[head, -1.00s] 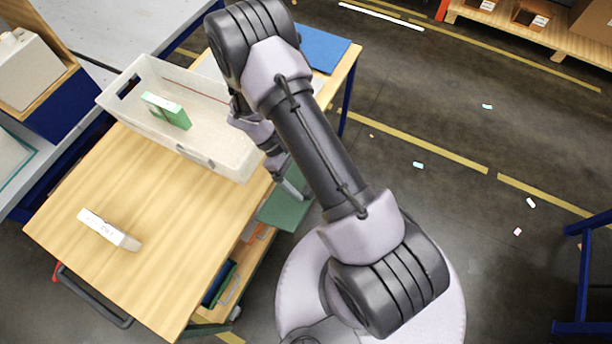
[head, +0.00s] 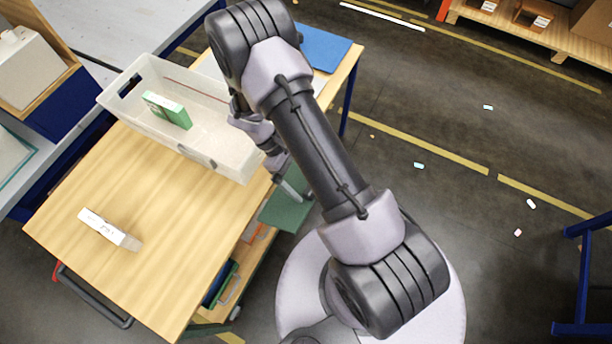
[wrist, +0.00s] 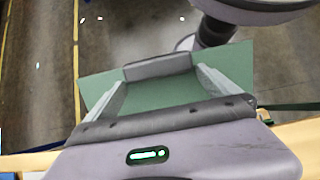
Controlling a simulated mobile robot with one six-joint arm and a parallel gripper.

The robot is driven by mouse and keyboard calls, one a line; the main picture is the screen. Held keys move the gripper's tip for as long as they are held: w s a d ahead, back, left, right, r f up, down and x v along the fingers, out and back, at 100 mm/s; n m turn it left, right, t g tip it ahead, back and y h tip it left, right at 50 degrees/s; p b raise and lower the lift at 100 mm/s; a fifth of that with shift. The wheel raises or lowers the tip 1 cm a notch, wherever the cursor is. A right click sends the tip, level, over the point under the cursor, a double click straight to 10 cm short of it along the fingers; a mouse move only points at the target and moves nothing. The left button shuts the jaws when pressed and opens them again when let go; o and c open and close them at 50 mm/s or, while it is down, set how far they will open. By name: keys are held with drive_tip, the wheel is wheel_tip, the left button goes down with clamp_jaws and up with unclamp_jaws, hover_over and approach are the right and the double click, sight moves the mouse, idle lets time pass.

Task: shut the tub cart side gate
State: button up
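The side gate is a green flat panel (head: 284,212) at the right side of the wooden cart (head: 150,240). It stands out from the cart over the floor, partly hidden by my arm. In the wrist view the green panel (wrist: 160,97) lies beneath my gripper, with a grey bar-like handle (wrist: 158,67) on it. My gripper (wrist: 160,78) is open, its fingers spread with their tips near the two ends of the handle. I cannot tell whether they touch it. In the head view my gripper (head: 291,188) shows only in part beside the panel.
A translucent tub (head: 215,160) with a green box (head: 167,110) stands on the cart top. A white box (head: 108,229) lies near the left edge. Folders fill the cart's lower shelf (head: 222,283). Open floor lies to the right; a blue frame (head: 580,280) stands far right.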

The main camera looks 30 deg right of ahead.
drive_tip(key=shift+s+r, duration=0.1)
drive_tip(key=shift+w+r, duration=0.2)
drive_tip(key=shift+r, duration=0.1)
drive_tip(key=p+v, duration=0.3)
drive_tip(key=v, duration=1.3)
drive_tip(key=shift+a+r, duration=0.2)
drive_tip(key=shift+a, duration=0.05)
